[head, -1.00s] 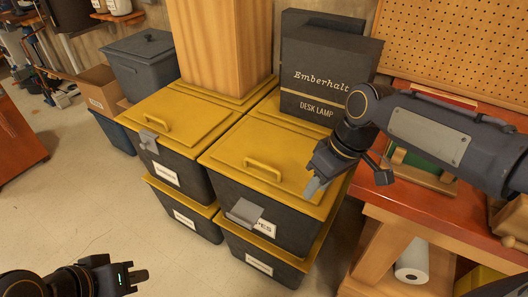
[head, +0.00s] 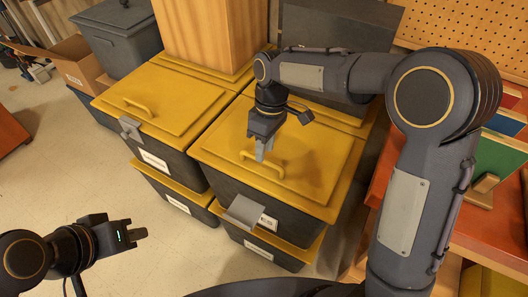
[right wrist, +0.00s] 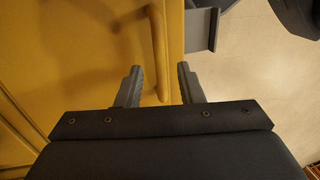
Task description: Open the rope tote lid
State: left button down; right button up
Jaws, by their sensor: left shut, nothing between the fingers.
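The rope tote (head: 225,183) is a dark bin with a yellow lid (head: 312,165), which lies closed on it. A yellow bar handle (head: 276,172) stands on the lid. A grey latch (head: 243,211) sticks out at the tote's front, partly over the label. My right gripper (head: 263,156) points down over the lid at the handle. In the right wrist view my right gripper (right wrist: 159,70) is open, with the handle (right wrist: 159,40) running between and beyond its fingertips; I cannot tell whether they touch it. My left gripper (head: 143,233) is shut and empty, low at the left.
A second yellow-lidded tote (head: 165,100) stands to the left, with a wooden post (head: 205,35) behind. More totes sit underneath both. A dark box (head: 345,25) stands behind the rope tote, partly hidden by my right arm. A red workbench (head: 375,180) is at the right.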

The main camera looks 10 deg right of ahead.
jog(key=shift+s+a+f, duration=0.1)
jog(key=shift+s+f, duration=0.05)
jog(key=shift+f, duration=1)
grip_shut()
